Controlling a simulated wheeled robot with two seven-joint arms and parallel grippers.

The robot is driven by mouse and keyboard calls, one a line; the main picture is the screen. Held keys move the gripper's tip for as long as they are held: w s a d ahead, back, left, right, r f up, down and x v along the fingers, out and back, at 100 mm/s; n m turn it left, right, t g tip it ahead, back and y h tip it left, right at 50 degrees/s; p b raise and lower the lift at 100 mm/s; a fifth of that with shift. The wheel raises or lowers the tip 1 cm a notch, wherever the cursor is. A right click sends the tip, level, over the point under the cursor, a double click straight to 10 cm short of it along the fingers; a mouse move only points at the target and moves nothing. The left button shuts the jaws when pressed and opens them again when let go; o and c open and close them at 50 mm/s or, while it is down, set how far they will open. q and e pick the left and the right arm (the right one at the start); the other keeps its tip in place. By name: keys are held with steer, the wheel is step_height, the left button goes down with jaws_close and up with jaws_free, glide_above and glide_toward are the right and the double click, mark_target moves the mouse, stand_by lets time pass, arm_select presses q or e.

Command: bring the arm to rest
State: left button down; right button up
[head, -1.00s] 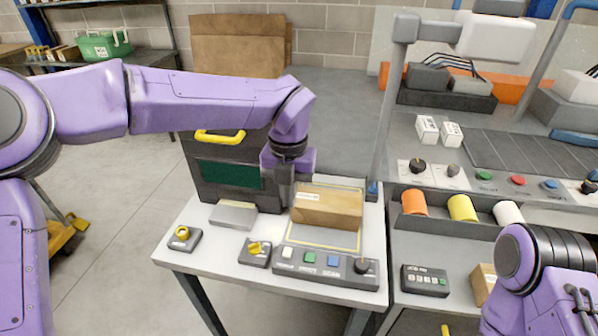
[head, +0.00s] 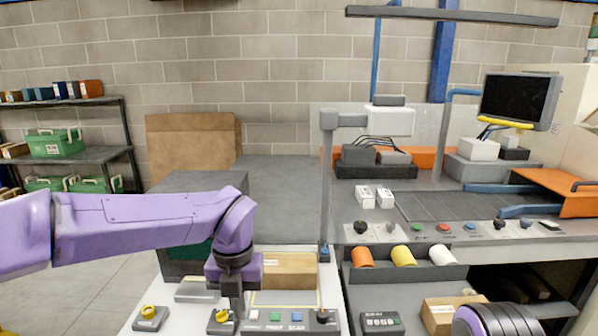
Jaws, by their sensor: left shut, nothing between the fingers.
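My left arm comes in from the left over the white table (head: 140,298). Its gripper (head: 237,312) points down at the table's control panel (head: 290,318), is shut and holds nothing. A brown cardboard box (head: 290,270) lies on the table just behind and to the right of the gripper, apart from its fingers as far as I can tell. My right arm shows only as a dark, ribbed part at the bottom right; its gripper is out of view.
A yellow-knobbed switch box (head: 150,318) and a grey flat block (head: 197,290) stand near the left gripper. A thin grey post (head: 326,190) rises right of the box. A bench with buttons (head: 445,228) and coloured rolls (head: 403,256) lies to the right.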

arm_select(q)
steer(key=w+a+f+m+t+y, duration=0.3)
steer(key=a+f+m+t+y, duration=0.3)
steer(key=a, duration=0.4)
steer(key=s+a+f+m+t+b, duration=0.1)
steer(key=s+a+f+m, duration=0.1)
steer(key=f+m, duration=0.5)
steer(key=s+a+f+m+t, duration=0.1)
steer(key=s+a+f+m, duration=0.15)
steer(key=f+m, duration=0.45)
steer(key=s+a+f+m+g+h, duration=0.1)
steer(key=s+f+m, duration=0.2)
steer(key=s+f, duration=0.3)
steer(key=s+a+f+m+g+b, duration=0.1)
steer(key=s+f, duration=0.5)
steer(key=s, duration=0.6)
steer(key=s+a+f+m+g+h, duration=0.1)
steer(key=s+a+f+m+g, duration=0.1)
steer(key=s+f+m, duration=0.3)
steer(key=s+f, duration=0.2)
steer(key=s, duration=0.2)
steer(key=shift+s+a+h+b, duration=0.25)
steer(key=shift+s+h+b, duration=0.05)
steer(key=shift+s, duration=0.1)
arm_select(e)
steer(key=shift+s+f, duration=0.2)
steer(key=shift+f, duration=1.05)
